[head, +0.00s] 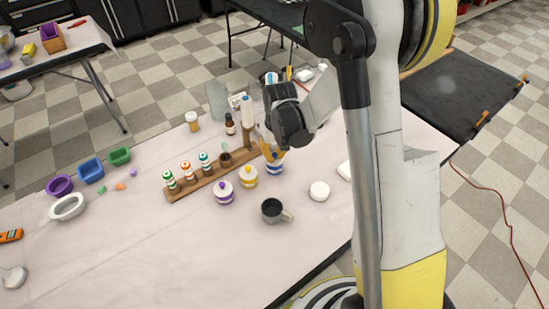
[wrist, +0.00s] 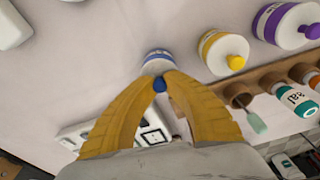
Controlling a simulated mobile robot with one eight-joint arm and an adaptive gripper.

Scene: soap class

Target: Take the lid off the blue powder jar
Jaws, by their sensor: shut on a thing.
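The blue powder jar (head: 275,168), white with blue bands, stands on the pale table at the end of a row of jars. It also shows in the wrist view (wrist: 157,57), partly behind my fingertips. My gripper (head: 272,152) is right above the jar. In the wrist view my yellow fingers (wrist: 160,80) are closed around the blue knob (wrist: 159,85) of its lid. The fingers hide much of the lid, so I cannot tell whether it sits flush on the jar.
The yellow jar (head: 248,178) and purple jar (head: 223,193) stand to the left. A wooden rack (head: 210,178) with small bottles lies behind them. A grey mug (head: 272,211) and a round white object (head: 319,191) are in front. The front left table is mostly clear.

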